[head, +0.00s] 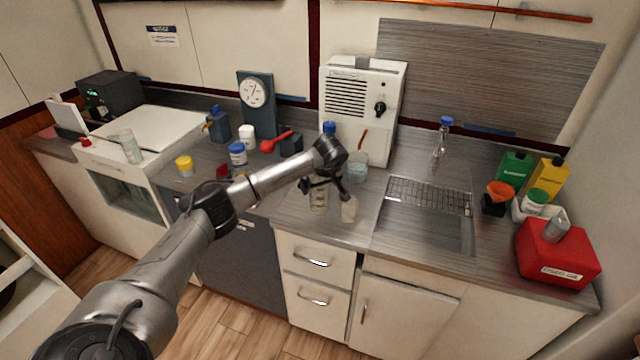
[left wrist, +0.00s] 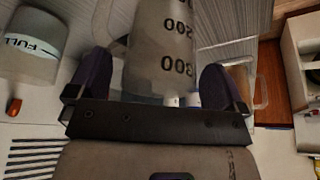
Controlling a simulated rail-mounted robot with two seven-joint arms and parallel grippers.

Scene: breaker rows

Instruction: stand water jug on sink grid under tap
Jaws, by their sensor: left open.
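A clear graduated jug (head: 319,204) stands on the counter left of the sink. A container marked FULL (left wrist: 30,45) shows in the left wrist view. The sink grid (head: 430,196) covers the back of the sink, and the blue-topped tap (head: 441,140) rises behind it. My right gripper is out of view.
A glass beaker (head: 357,168) stands behind, before the white panel unit (head: 362,100). Red can (head: 557,252), green bottle (head: 513,170) and yellow bottle (head: 547,178) crowd the right. The grid looks bare; the sink basin (head: 425,232) is open in front.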

